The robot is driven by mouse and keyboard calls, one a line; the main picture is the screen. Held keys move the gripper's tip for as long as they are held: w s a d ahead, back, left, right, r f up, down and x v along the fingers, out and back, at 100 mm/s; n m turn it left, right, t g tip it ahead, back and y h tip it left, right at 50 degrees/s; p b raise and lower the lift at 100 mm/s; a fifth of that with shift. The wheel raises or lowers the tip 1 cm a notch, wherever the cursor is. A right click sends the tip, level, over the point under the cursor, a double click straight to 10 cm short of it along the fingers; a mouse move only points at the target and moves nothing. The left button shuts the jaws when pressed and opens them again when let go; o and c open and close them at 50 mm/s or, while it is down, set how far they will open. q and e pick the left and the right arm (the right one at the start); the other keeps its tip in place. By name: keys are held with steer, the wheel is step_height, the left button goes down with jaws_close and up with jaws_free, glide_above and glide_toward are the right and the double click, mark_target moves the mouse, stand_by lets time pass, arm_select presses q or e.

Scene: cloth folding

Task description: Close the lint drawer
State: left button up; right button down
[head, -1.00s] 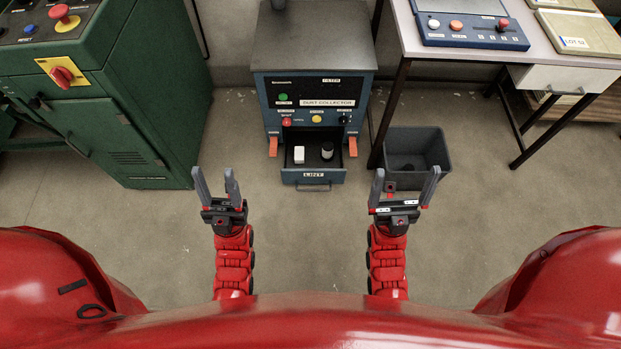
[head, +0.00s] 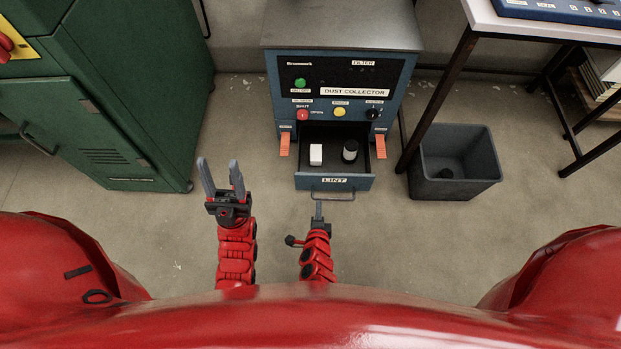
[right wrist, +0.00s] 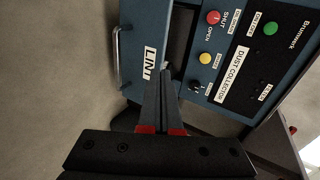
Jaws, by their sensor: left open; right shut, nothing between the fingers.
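The lint drawer (head: 334,183) is pulled open at the bottom of the blue dust collector (head: 345,70). It holds a white block (head: 316,154) and a dark bottle with a white band (head: 350,150). Its bar handle (head: 333,196) faces me. In the right wrist view the drawer front (right wrist: 148,62) with its LINT label lies just beyond the fingertips. My right gripper (head: 318,208) is shut and empty, just in front of the drawer's handle; whether it touches cannot be told. My left gripper (head: 222,178) is open and empty, left of the drawer.
A green cabinet (head: 95,110) stands at the left. A grey bin (head: 455,165) with a dark item inside stands right of the collector, by a table leg. Orange tabs (head: 285,144) flank the drawer. The floor in front is clear.

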steer(key=b+x, duration=0.1)
steer(key=x, duration=0.3)
steer(key=a+b+x, duration=0.1)
steer(key=b+x, duration=0.1)
steer(key=x, duration=0.2)
steer(key=b+x, duration=0.2)
steer(key=x, duration=0.2)
steer(key=shift+s+a+f, duration=0.1)
steer(key=shift+a+f, duration=0.25)
steer(key=shift+w+r+b, duration=0.1)
steer(key=shift+w+b, duration=0.35)
steer(key=shift+w, duration=0.45)
